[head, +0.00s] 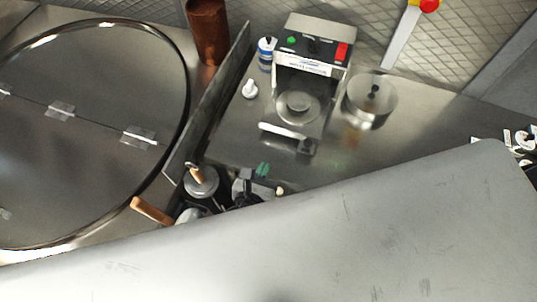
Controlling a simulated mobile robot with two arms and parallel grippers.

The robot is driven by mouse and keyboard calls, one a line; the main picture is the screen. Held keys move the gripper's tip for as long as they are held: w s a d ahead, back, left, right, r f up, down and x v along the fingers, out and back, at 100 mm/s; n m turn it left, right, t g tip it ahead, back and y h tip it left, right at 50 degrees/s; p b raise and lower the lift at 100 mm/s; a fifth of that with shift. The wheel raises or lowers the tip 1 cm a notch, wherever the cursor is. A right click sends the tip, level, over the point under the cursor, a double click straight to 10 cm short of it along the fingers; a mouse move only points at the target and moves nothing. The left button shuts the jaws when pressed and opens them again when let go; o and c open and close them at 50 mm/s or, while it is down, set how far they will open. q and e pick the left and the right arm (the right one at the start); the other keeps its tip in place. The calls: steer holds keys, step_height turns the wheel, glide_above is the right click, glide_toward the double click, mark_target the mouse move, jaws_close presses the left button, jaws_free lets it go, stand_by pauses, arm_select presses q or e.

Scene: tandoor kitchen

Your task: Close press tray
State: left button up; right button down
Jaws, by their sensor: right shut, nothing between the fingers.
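The press (318,40) stands at the back of the steel counter, with a green button, a red switch and a white label on its front. Its tray (283,131) sticks out toward me from under the housing, with a pale front edge. A round plate (297,106) sits on the tray. My right gripper (262,171) seems to be the small dark and green part low in the middle, partly hidden by the large grey surface. It is shut and empty, apart from the tray and in front of it to the left. My left gripper is not in view.
A steel pot (370,103) stands right of the press. A blue-and-white jar (266,54) and a small white item (250,89) stand to its left. An upright metal panel (207,102) separates the counter from the round tandoor lid (90,80).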

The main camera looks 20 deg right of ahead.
steer(key=b, duration=0.4)
glide_toward(281, 130)
steer(key=w+d+f, duration=0.1)
steer(key=w+f, duration=0.1)
steer(key=shift+w+d+f, duration=0.35)
steer(key=shift+w+d, duration=0.05)
steer(key=shift+w+d+r+b, duration=0.1)
steer(key=shift+w+d+b, duration=0.1)
steer(key=shift+w+d, duration=0.25)
steer(key=shift+w+d+r+b, duration=0.1)
steer(key=shift+w+d+b, duration=0.15)
steer(key=shift+w, duration=0.35)
steer(key=shift+w+d+r, duration=0.1)
steer(key=shift+w+d, duration=0.25)
steer(key=shift+w, duration=0.15)
